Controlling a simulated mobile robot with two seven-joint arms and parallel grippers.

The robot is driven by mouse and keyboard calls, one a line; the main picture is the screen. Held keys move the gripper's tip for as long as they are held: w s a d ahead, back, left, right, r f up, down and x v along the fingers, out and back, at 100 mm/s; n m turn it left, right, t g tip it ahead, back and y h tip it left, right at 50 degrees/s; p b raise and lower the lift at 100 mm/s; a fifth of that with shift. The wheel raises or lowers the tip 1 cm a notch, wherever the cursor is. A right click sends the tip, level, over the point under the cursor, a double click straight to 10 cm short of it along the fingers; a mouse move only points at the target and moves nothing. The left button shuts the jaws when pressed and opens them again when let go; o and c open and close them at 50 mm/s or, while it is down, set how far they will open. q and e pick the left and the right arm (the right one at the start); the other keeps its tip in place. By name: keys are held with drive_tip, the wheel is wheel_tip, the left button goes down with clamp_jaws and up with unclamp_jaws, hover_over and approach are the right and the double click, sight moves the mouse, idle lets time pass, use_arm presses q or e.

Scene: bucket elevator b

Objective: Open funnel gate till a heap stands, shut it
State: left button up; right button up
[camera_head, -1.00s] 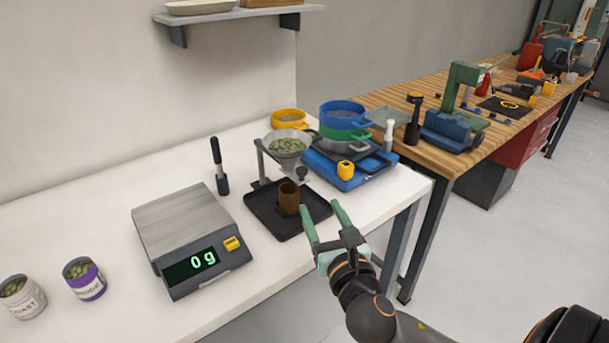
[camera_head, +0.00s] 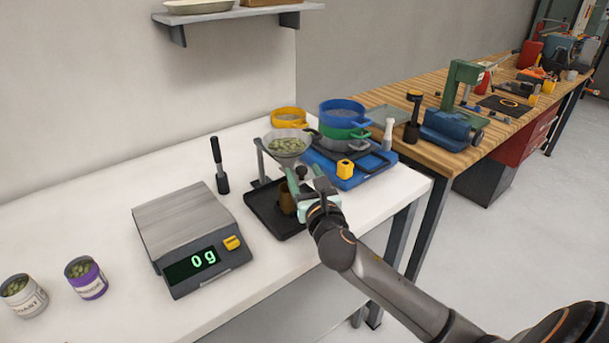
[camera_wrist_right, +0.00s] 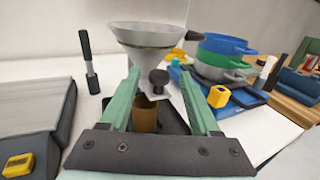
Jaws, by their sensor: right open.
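The funnel (camera_head: 288,142) is held in a stand above a black tray (camera_head: 272,222) and has greenish beans in it. In the right wrist view the grey funnel (camera_wrist_right: 150,38) has a dark round knob (camera_wrist_right: 159,77) below its cone, at the gate. A brown cup (camera_head: 287,200) stands on the tray under the funnel, partly hidden by my gripper. My right gripper (camera_head: 304,179) is open, in front of the funnel spout. In the right wrist view its green fingers stand either side of the knob, apart from it. My left gripper is not in view.
A scale (camera_head: 188,236) reading 0 g stands left of the tray. Two tins of beans, one purple-banded (camera_head: 86,277), stand at the far left. A blue device (camera_head: 350,170) with stacked sieves (camera_head: 342,115) is close on the right. A dark-handled tool (camera_head: 219,165) stands behind.

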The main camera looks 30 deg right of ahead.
drive_tip(key=shift+c, duration=0.3)
clamp_jaws()
idle(1.1)
